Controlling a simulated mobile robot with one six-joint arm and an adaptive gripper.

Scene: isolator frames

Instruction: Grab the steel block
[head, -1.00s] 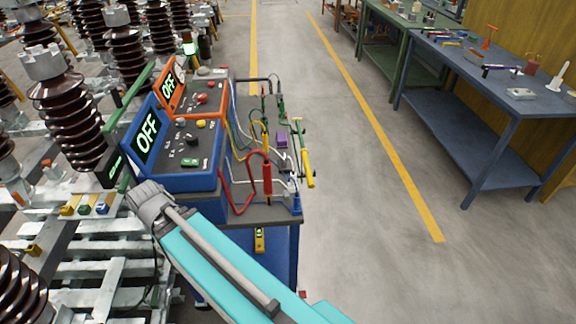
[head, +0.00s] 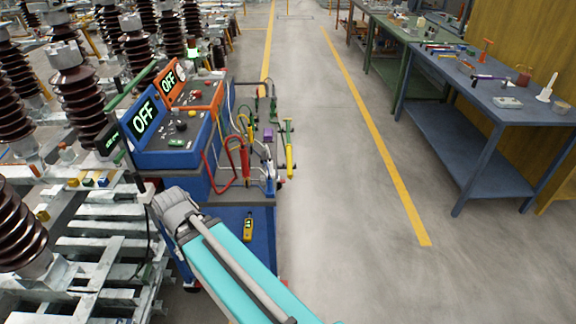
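A small light grey block (head: 507,102) lies near the front edge of the blue workbench (head: 480,135) at the right of the head view. It looks like the steel block, but it is too small to be sure of its material. My turquoise arm reaches up from the bottom of the view, beside the blue test trolley. My gripper cannot be made out, so its fingers and anything in them are hidden. The arm is far from the workbench, with the open aisle between them.
The blue test trolley (head: 262,240) stands left of centre, with OFF panels, cables and tools on it. Brown insulators (head: 83,105) on metal frames fill the left. A green bench (head: 385,55) stands behind the blue one. The grey floor aisle between yellow lines is clear.

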